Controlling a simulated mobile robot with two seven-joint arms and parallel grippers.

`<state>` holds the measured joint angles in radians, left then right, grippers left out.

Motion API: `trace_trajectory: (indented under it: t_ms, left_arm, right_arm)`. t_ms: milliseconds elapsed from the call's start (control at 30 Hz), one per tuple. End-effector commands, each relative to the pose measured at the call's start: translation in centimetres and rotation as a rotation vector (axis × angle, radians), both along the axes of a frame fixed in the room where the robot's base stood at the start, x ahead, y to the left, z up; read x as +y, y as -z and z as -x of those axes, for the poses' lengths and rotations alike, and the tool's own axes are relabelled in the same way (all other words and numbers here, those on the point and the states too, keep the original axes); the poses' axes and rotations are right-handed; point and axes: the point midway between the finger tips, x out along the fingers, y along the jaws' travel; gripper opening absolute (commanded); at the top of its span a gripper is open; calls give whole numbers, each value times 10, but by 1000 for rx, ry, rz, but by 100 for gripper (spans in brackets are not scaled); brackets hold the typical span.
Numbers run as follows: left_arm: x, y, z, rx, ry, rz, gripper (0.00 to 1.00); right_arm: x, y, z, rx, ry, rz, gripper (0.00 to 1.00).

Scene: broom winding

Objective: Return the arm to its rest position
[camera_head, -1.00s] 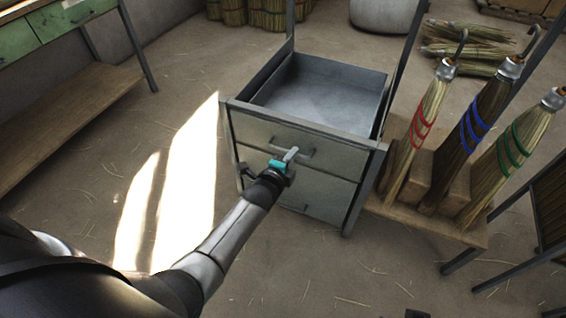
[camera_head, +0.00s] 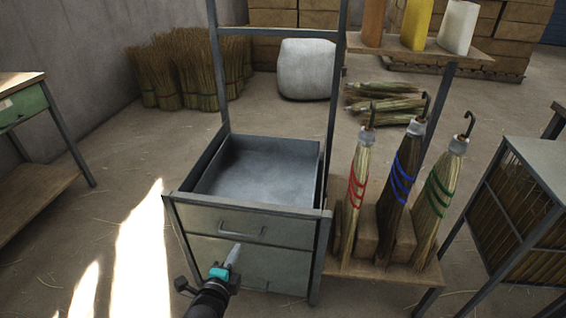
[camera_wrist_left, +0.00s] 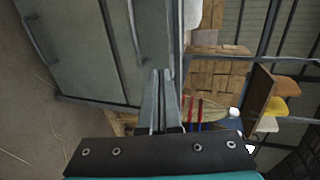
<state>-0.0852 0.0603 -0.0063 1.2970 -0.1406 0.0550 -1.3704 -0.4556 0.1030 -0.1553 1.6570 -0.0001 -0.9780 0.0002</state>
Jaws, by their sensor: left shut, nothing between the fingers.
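My left gripper (camera_head: 233,257) is low in the head view, in front of the metal drawer cabinet (camera_head: 190,199). Its fingers are shut and empty, apart from the upper drawer's handle (camera_head: 242,231). In the left wrist view the two fingers (camera_wrist_left: 164,75) lie together, with the grey drawer fronts (camera_wrist_left: 85,50) behind them at the left. The top of the cabinet is an open, empty tray-like space (camera_head: 262,180). My right gripper is in neither view.
Three brooms with red (camera_head: 356,190), blue (camera_head: 402,178) and green (camera_head: 437,190) bindings stand on a low wooden stand (camera_head: 390,275) right of the cabinet. A wire-sided cage (camera_head: 520,215) is at the far right. A green bench (camera_head: 22,108) is at the left. Floor between bench and cabinet is clear.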

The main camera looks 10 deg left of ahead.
Motion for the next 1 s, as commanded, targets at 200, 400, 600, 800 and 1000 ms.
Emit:
trace_trajectory:
  t_ms: [200, 400, 600, 800, 1000]
  left_arm:
    - [-1, 21, 15, 71, -24, 80, 0]
    - [-2, 91, 84, 328, -177, 370, 0]
    - [6, 154, 187, 597, -462, 647, 0]
    - [20, 189, 295, 784, -809, 827, 0]
    - [31, 199, 359, 853, -1039, 900, 0]
  right_arm:
    - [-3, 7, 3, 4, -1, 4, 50]
    - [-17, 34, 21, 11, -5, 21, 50]
    - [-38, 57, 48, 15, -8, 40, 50]
    - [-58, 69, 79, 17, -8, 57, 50]
    - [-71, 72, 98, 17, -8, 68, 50]
